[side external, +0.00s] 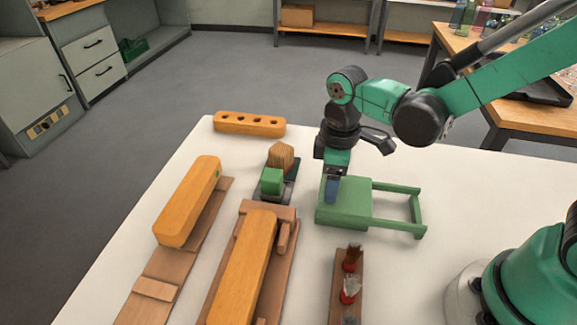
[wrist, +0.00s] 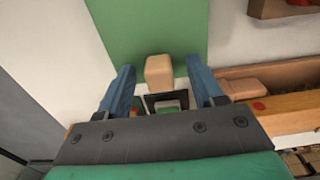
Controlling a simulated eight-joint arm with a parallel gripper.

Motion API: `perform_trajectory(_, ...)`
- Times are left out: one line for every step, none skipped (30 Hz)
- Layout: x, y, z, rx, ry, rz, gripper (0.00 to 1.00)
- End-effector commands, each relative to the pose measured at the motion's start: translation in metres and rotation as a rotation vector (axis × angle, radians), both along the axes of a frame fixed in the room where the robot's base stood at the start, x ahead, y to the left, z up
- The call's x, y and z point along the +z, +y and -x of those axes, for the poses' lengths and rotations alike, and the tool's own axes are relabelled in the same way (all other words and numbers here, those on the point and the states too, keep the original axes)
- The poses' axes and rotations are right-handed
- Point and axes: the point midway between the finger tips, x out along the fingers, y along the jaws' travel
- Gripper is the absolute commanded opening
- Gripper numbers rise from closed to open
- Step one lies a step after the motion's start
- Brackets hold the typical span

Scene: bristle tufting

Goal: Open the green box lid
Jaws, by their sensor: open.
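The green box (side external: 350,197) stands on the white table with its lid flat and shut; a green frame (side external: 405,205) extends from its right side. In the wrist view the green lid (wrist: 150,30) fills the top middle, and a pale wooden knob (wrist: 159,70) sits at its near edge. My gripper (side external: 332,195) points down at the left edge of the box. Its blue fingers are open, one on each side of the knob, with gaps visible in the wrist view (wrist: 162,78). The gripper hides the knob in the side view.
A wooden block with holes (side external: 250,123) lies at the back left. Long orange blocks (side external: 188,200) rest on wooden boards at left. A green cube (side external: 271,180) stands close left of the box. A rack with bristle tufts (side external: 348,285) lies in front.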

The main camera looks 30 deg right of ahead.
Motion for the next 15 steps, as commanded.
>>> perform_trajectory(0.0001, 0.0000, 0.0000, 0.000, 0.000, 0.000, 0.61)
perform_trajectory(0.0001, 0.0000, 0.0000, 0.000, 0.000, 0.000, 0.61)
perform_trajectory(0.0002, 0.0000, 0.0000, 0.000, 0.000, 0.000, 0.52)
perform_trajectory(0.0002, 0.0000, 0.0000, 0.000, 0.000, 0.000, 0.43)
perform_trajectory(0.0002, 0.0000, 0.0000, 0.000, 0.000, 0.000, 0.35)
perform_trajectory(0.0002, 0.0000, 0.0000, 0.000, 0.000, 0.000, 0.24)
perform_trajectory(0.0002, 0.0000, 0.0000, 0.000, 0.000, 0.000, 0.15)
perform_trajectory(0.0003, 0.0000, 0.0000, 0.000, 0.000, 0.000, 0.07)
perform_trajectory(0.0003, 0.0000, 0.0000, 0.000, 0.000, 0.000, 0.00)
perform_trajectory(0.0003, 0.0000, 0.0000, 0.000, 0.000, 0.000, 0.00)
perform_trajectory(0.0003, 0.0001, 0.0000, 0.000, 0.000, 0.000, 0.00)
perform_trajectory(0.0003, 0.0001, 0.0000, 0.000, 0.000, 0.000, 0.00)
perform_trajectory(0.0003, 0.0001, 0.0000, 0.000, 0.000, 0.000, 0.00)
perform_trajectory(0.0003, 0.0001, 0.0000, 0.000, 0.000, 0.000, 0.00)
perform_trajectory(0.0004, 0.0001, 0.0000, 0.000, 0.000, 0.000, 0.00)
